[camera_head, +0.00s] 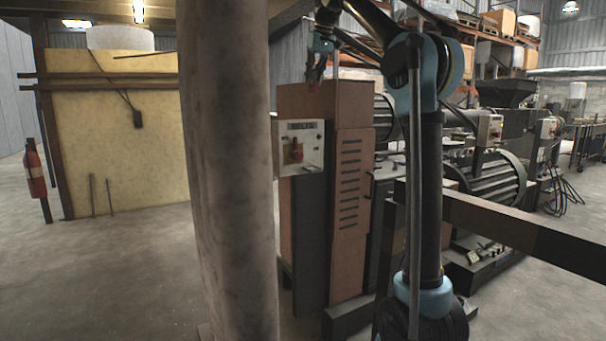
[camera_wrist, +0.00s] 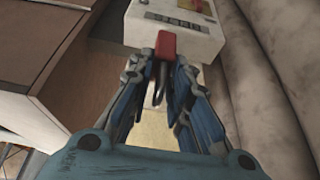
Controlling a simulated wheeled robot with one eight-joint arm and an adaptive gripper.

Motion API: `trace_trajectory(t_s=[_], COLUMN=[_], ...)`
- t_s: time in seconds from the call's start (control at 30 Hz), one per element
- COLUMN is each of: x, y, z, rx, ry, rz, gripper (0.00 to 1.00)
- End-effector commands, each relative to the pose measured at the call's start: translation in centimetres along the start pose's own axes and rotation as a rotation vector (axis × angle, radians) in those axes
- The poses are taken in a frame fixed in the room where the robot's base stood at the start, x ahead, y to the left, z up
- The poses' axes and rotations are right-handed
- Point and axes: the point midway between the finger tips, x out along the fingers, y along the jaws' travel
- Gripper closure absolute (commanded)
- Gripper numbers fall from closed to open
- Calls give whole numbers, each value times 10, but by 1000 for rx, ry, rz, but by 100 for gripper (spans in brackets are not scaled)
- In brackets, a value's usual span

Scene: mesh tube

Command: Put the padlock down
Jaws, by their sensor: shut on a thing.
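The padlock (camera_wrist: 166,45) has a red body and a dark shackle. In the wrist view it sits between the fingertips of my gripper (camera_wrist: 163,68), which is shut on it, with the shackle pointing back toward the palm. In the head view my gripper (camera_head: 316,74) hangs above the top of the brown cabinet (camera_head: 350,220), by its left part. A small red patch there appears to be the padlock, too small to make out clearly. I cannot tell the exact gap between padlock and cabinet top.
A pale control box (camera_head: 300,147) with a red part is on the cabinet's left side. A thick round pillar (camera_head: 230,170) stands close on the left. Machines (camera_head: 490,180) stand at right. A dark beam (camera_head: 520,225) crosses at right. Open floor (camera_head: 120,270) lies at left.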

Motion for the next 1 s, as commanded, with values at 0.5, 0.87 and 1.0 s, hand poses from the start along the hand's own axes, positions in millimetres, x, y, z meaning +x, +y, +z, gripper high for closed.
trace_trajectory(t_s=[0.5,0.87,1.0], x=[4,59,85], y=[1,1,1], z=[2,26,36], rx=[1,2,2], ry=[0,0,0], rz=[0,1,1], gripper=[100,100,100])
